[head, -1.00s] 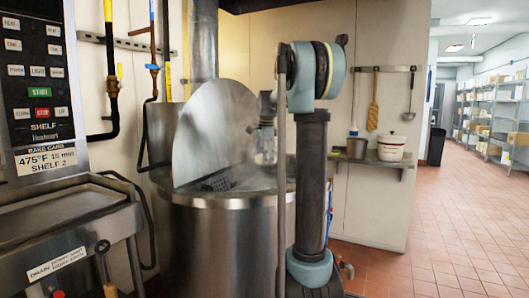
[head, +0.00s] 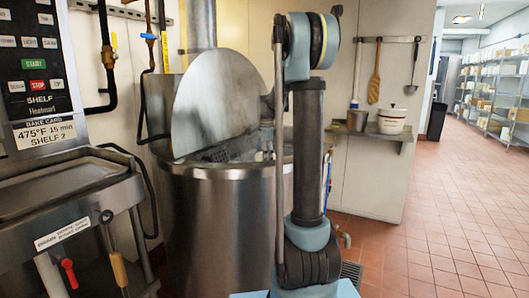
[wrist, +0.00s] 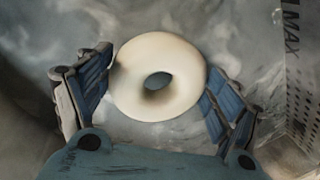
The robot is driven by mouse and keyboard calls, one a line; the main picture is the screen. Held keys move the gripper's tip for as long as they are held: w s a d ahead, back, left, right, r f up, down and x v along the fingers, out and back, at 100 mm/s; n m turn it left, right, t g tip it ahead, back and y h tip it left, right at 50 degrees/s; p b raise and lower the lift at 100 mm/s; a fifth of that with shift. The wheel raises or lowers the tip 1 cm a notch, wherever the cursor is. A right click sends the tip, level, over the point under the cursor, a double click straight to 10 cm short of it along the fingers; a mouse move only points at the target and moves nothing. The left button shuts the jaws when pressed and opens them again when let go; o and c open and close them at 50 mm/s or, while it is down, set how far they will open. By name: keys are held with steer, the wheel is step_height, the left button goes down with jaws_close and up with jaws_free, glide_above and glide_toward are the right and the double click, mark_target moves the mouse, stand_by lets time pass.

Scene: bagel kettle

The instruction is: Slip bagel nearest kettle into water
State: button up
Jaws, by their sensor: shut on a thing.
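A pale, smooth bagel (wrist: 150,52) shows in the wrist view between the two blue-padded fingers of my gripper (wrist: 160,85). The fingers are shut on it from both sides, and its hole faces the camera. Cloudy grey water (wrist: 205,25) with pale swirls lies behind the bagel; I cannot tell whether the bagel touches it. In the head view the large steel kettle (head: 215,220) stands with its round lid (head: 215,95) raised. My arm reaches over the kettle's opening. The bagel and fingertips cannot be made out there.
A perforated plate marked MAX (wrist: 302,85) stands at the right in the wrist view. A steel counter (head: 65,195) is left of the kettle. The tiled floor (head: 450,210) at right is clear.

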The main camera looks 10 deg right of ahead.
steer(key=shift+f, duration=0.25)
steer(key=o, duration=1)
steer(key=shift+r, duration=0.1)
step_height(320, 180, up, 12)
steer(key=s, duration=0.2)
steer(key=shift+f, duration=0.25)
